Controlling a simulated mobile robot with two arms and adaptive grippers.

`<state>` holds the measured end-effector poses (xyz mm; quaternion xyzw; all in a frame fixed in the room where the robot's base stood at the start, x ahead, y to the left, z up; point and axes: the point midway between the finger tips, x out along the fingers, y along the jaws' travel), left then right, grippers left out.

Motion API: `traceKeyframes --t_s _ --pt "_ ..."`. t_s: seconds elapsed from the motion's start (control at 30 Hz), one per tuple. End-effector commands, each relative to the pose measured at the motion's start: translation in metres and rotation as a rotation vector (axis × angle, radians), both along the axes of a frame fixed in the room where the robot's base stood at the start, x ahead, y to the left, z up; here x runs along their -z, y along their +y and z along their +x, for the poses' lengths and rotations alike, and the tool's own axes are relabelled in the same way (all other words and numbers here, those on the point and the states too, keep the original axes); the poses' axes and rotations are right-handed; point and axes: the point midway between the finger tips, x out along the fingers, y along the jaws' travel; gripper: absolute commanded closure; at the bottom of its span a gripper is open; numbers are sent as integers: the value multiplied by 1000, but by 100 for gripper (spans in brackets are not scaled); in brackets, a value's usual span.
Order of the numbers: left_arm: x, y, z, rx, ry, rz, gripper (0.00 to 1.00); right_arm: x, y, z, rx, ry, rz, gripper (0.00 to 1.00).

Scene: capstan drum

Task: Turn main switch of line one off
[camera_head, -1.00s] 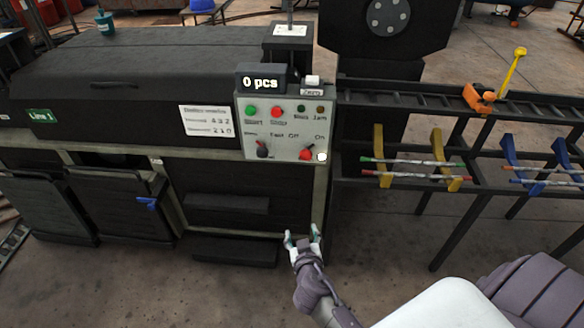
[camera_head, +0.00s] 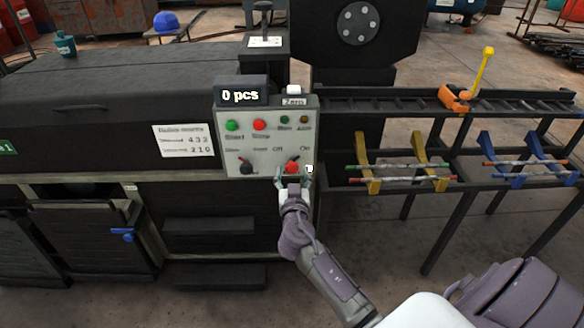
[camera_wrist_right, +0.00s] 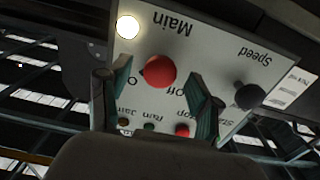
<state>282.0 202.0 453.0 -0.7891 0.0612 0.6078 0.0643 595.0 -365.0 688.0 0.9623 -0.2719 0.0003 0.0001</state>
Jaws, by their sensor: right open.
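The main switch (camera_head: 292,168) is a red knob low on the right of the pale control panel (camera_head: 265,150). Its pointer leans up and right, toward the "On" label. A white lamp (camera_head: 309,169) glows beside it. In the right wrist view the red knob (camera_wrist_right: 160,71) and lit lamp (camera_wrist_right: 127,27) sit by the upside-down word "Main". My right gripper (camera_head: 292,179) is open just in front of the knob. In the wrist view its fingers (camera_wrist_right: 157,88) are on either side of the knob, apparently not touching it. My left gripper is not in view.
A black speed knob (camera_head: 246,168) is left of the switch. Green (camera_head: 232,126) and red (camera_head: 260,125) buttons are above, under the "0 pcs" display (camera_head: 241,95). A green line sign (camera_head: 7,148) is cut off at left. A rack (camera_head: 450,180) stands right.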

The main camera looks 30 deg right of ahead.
Motion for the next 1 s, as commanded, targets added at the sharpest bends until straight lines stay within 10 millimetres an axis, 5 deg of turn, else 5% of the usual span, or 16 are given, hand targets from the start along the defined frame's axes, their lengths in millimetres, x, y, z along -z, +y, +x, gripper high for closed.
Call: traceKeyframes --t_s 0.2,0.53,0.9,1.0 --pt "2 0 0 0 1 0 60 0 -11 19 0 1 -1 36" --pt "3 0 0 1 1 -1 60 1 -13 22 -1 1 1 36" --pt "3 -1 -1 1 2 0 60 1 -13 22 -1 1 1 96" --pt "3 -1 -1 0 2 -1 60 1 -13 21 -1 2 -1 97"
